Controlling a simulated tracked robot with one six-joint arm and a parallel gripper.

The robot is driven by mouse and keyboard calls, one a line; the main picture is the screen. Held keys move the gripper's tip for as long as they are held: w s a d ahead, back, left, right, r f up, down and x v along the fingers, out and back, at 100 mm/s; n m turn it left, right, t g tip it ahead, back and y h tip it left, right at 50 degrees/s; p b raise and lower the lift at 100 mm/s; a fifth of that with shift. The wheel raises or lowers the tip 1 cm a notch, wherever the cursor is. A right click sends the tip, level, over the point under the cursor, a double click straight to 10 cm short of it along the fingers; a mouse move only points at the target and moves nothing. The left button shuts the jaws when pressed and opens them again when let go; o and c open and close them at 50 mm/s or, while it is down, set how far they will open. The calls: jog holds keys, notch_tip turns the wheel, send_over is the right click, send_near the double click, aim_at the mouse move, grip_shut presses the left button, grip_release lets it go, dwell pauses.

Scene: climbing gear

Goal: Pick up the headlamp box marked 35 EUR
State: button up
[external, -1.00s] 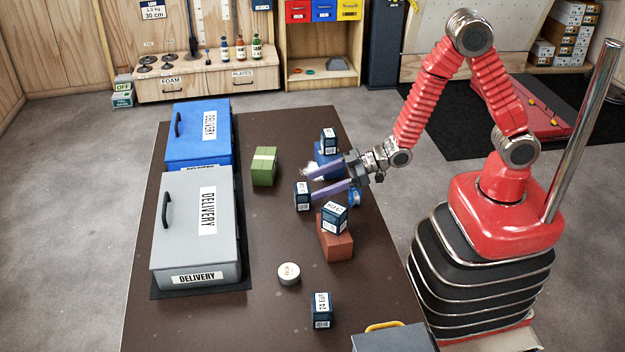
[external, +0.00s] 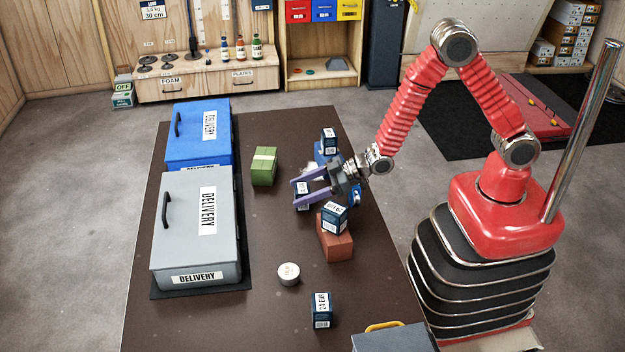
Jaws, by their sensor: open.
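Several small dark blue boxes with white labels are on the brown table. One box (external: 302,195) stands mid-table, and my gripper (external: 296,194) is open with its purple fingers on either side of it in this view. I cannot tell whether they touch it. Another box (external: 335,217) sits tilted on a red-brown block. A third box (external: 329,141) is at the back, on or beside a blue block. One more box (external: 321,309) stands at the front; its label ends in EUR. I cannot read which box is marked 35 EUR.
A blue delivery case (external: 190,140) and a grey delivery case (external: 185,235) stand at the left. A green block (external: 264,166), a white round tin (external: 288,274) and the red-brown block (external: 335,240) stand on the table. The table's middle left of the tin is clear.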

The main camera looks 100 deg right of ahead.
aim_at(302, 188)
jog(key=shift+c, duration=0.2)
jog(key=c, duration=1.2)
jog(key=shift+o, duration=0.2)
jog(key=shift+r, duration=0.2)
notch_tip(302, 188, up, 10)
jog(key=shift+f, duration=0.15)
